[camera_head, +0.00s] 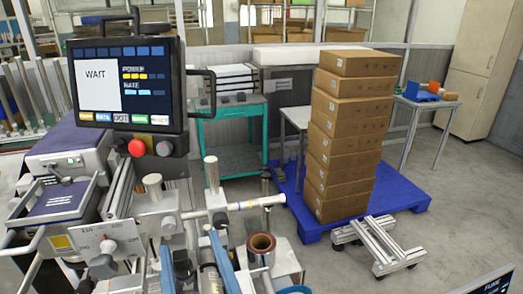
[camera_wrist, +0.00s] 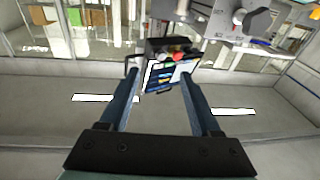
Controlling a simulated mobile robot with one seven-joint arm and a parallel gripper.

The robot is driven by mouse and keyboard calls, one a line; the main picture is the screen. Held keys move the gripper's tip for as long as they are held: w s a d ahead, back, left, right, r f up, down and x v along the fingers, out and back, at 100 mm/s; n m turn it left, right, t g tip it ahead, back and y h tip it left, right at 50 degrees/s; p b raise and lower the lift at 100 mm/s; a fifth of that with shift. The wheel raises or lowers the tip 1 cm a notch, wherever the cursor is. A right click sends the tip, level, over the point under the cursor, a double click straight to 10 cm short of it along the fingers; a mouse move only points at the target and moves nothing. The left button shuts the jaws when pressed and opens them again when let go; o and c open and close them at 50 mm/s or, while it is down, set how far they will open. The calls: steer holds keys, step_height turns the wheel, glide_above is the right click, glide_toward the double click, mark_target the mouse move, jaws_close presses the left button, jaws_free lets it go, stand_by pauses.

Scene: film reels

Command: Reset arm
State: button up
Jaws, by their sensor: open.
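My gripper (camera_wrist: 160,77) shows in the wrist view as two blue-grey fingers spread apart on a dark base. It is open, and nothing is held between the fingers. Behind the gap, the machine's screen (camera_wrist: 168,78) appears upside down. In the head view, two upright blue bars low in the picture look like the fingers of my gripper (camera_head: 191,239), in front of the machine. The rest of my arm is hard to make out there.
The machine's screen (camera_head: 125,83) reads WAIT, above a red button (camera_head: 137,148). A copper-brown roll (camera_head: 261,243) sits close right of the blue bars. Stacked boxes (camera_head: 345,135) stand on a blue pallet (camera_head: 405,195), with a metal frame (camera_head: 380,243) in front.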

steer(key=s+d+r+m+t+h, duration=0.1)
steer(key=d+r+m+t+h, duration=0.1)
steer(key=r, duration=1.3)
steer(key=s+d+r+m+t+h, duration=0.1)
steer(key=d+r+m+t+h, duration=0.2)
steer(key=r, duration=1.2)
steer(key=d+t+h, duration=0.2)
steer(key=d+t, duration=0.1)
steer(key=t, duration=0.1)
steer(key=shift+r+t+h, duration=0.25)
steer(key=shift+t+h, duration=0.05)
steer(key=shift+o, duration=0.2)
